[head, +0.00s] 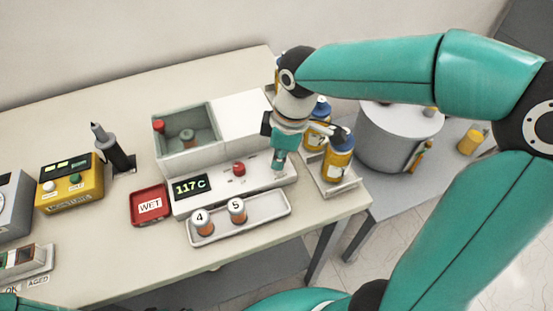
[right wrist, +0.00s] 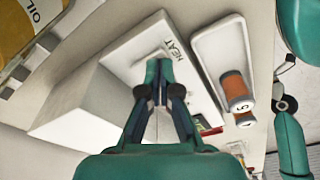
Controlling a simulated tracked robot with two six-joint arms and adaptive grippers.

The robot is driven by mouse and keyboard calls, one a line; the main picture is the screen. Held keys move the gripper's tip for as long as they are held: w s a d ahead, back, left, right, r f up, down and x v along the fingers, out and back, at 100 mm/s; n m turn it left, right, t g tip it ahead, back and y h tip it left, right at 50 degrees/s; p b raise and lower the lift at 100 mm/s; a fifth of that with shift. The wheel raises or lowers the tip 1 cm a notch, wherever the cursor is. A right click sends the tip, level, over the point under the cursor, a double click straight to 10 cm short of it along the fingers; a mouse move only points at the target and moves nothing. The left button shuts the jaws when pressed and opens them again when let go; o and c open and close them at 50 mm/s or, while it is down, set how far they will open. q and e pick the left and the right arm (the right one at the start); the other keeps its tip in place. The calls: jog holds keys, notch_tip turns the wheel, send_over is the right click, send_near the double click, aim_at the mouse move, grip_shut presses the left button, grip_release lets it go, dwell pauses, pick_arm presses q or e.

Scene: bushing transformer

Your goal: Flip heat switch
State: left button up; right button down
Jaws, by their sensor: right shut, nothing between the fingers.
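The white heater unit (head: 235,187) stands on the table with a display reading 117 C and a red knob (head: 239,168) on its front panel. My right gripper (head: 279,161) is shut and empty, pointing down at the right end of that panel. In the right wrist view, the closed fingertips (right wrist: 158,64) are right beside the HEAT label (right wrist: 176,49). The heat switch itself is hidden by the fingers, so I cannot tell its position or whether they touch it. My left gripper does not show.
Oil bottles (head: 338,160) stand close right of my gripper. A red WET tray (head: 150,190) and yellow moisture meter (head: 69,184) are left.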

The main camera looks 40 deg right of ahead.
jog(key=shift+r+p, duration=2.55)
jog(key=shift+r, duration=0.8)
jog(key=shift+f, duration=0.1)
